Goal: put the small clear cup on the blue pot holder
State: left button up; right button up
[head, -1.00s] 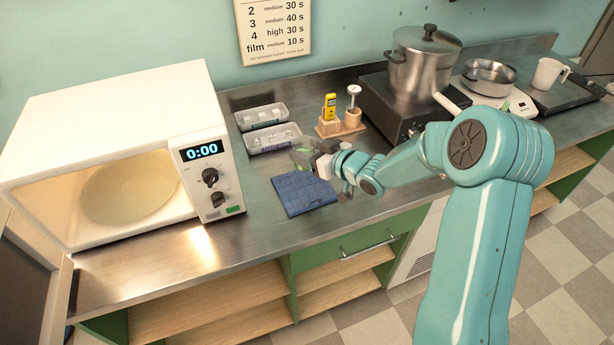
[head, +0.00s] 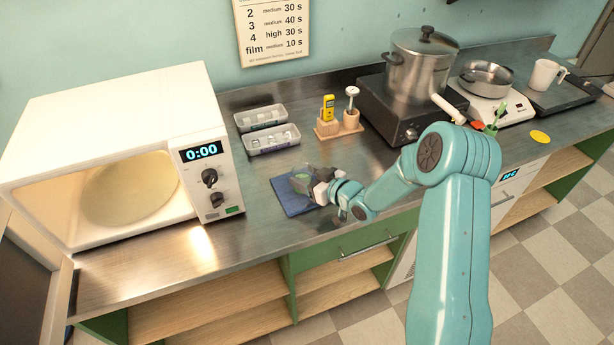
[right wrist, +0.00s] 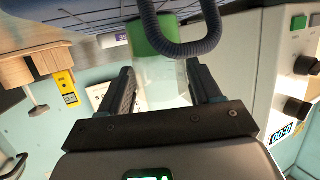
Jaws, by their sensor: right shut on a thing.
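The blue pot holder (head: 294,207) lies flat on the steel worktop in the head view, partly hidden by my right gripper (head: 312,184). My right gripper is shut on the small clear cup (head: 302,177), which shows a green tint and sits over the pot holder in the picture. I cannot tell whether the cup touches it. In the right wrist view the clear cup (right wrist: 160,85) is between the two fingers (right wrist: 163,92), with green (right wrist: 153,36) at its far end. My left gripper is not in view.
Two grey trays (head: 272,140) lie behind the pot holder. A wooden stand with a yellow device (head: 328,108) is behind right. A microwave (head: 205,175) stands left, a burner with a steel pot (head: 420,65) right. Bare worktop lies left of the pot holder.

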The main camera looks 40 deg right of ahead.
jog(key=o, duration=1.1)
jog(key=shift+f, duration=0.1)
jog(key=shift+r+p, duration=0.35)
jog(key=shift+p, duration=0.05)
jog(key=b+v, duration=0.2)
jog(key=v, duration=1)
jog(key=shift+f, duration=0.15)
